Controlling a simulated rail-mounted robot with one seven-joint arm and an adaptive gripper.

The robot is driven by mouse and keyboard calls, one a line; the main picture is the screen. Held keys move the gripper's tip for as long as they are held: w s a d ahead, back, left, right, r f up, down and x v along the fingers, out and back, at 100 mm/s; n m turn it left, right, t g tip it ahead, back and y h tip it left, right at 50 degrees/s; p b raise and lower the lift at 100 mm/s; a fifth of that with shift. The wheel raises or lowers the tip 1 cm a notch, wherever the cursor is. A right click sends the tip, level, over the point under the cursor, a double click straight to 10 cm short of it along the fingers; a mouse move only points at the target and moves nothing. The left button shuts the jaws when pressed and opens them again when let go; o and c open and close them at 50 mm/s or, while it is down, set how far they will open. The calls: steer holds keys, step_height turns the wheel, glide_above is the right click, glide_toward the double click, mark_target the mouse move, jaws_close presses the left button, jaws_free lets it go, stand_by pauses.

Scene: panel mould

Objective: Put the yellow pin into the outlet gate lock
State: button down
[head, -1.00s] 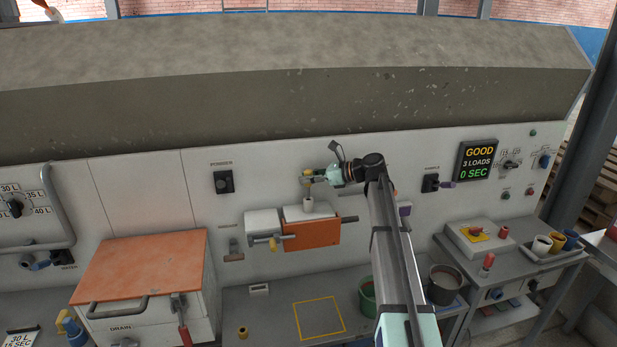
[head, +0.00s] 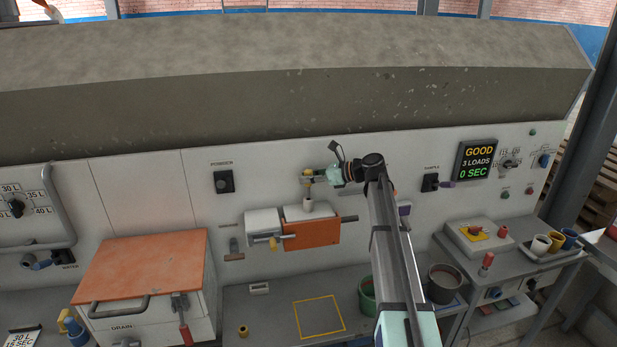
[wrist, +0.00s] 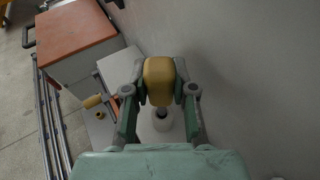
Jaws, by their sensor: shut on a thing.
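My gripper (head: 308,178) is shut on the yellow pin (wrist: 160,75). In the head view the pin's yellow top (head: 307,171) shows between the fingertips. The outlet gate is an orange panel (head: 318,234) with white blocks behind it, low on the white wall. A pale round socket, seemingly the lock (head: 308,205), stands on top of the right block, just below my gripper. In the wrist view this socket (wrist: 163,123) has a dark hole and lies below the pin, partly covered by it. The pin's lower end is hard to see, so I cannot tell whether it enters the socket.
A yellow-tipped handle (head: 273,243) sticks out at the gate's left. A grey bench (head: 270,310) with a yellow square outline is below, and a green bucket (head: 367,298) stands at its right. An orange-topped drain box (head: 140,263) is to the left.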

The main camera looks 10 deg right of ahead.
mark_target(309, 186)
steer(key=shift+f+b, duration=0.4)
steer(key=shift+f, duration=1.5)
steer(key=c, duration=0.9)
jaws_free()
steer(key=shift+o, duration=0.2)
steer(key=shift+s, duration=0.1)
steer(key=v, duration=1.2)
